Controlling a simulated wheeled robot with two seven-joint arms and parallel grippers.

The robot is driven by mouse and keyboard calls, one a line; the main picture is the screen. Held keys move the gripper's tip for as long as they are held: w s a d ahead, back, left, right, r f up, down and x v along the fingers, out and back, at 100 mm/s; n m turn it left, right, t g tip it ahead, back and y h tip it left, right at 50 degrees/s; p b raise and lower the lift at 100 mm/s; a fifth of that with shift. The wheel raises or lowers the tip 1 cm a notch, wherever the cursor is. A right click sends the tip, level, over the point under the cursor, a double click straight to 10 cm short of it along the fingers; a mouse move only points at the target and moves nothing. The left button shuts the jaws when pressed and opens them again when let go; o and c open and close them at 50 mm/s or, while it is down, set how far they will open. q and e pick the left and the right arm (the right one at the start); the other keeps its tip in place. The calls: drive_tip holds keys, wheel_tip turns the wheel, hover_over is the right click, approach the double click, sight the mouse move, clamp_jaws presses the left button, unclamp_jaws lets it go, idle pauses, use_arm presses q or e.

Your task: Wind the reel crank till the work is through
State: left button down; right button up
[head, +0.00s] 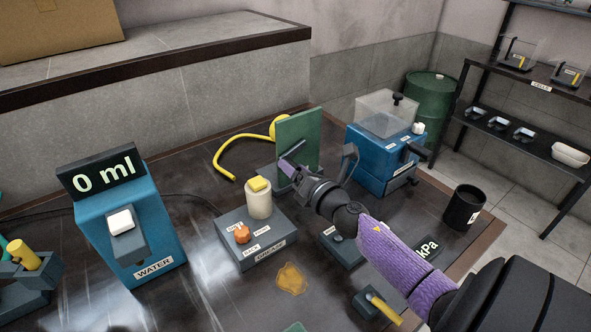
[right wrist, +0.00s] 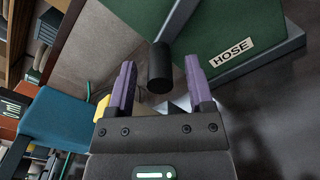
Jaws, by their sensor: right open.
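The hose reel stands at the table's middle back, with an upright green panel (head: 299,138) and a yellow hose (head: 222,166) running out to its left. In the right wrist view, the green panel (right wrist: 200,22) sits on a grey base labelled HOSE (right wrist: 232,52). A black cylindrical crank grip (right wrist: 160,67) shows between the fingertips. My right gripper (head: 293,168) is in front of the panel; its two purple fingers (right wrist: 162,80) are apart on either side of the grip, with gaps visible. Whether they touch it is unclear. My left gripper is not in view.
A grease station (head: 262,240) with a cream cylinder stands left of my right arm. A blue water dispenser (head: 150,235) reading 0 ml is further left. A blue machine (head: 375,165) stands behind right, and a black cup (head: 464,207) near the right edge. A brown puddle (head: 291,279) lies in front.

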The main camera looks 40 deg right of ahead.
clamp_jaws()
idle(0.3)
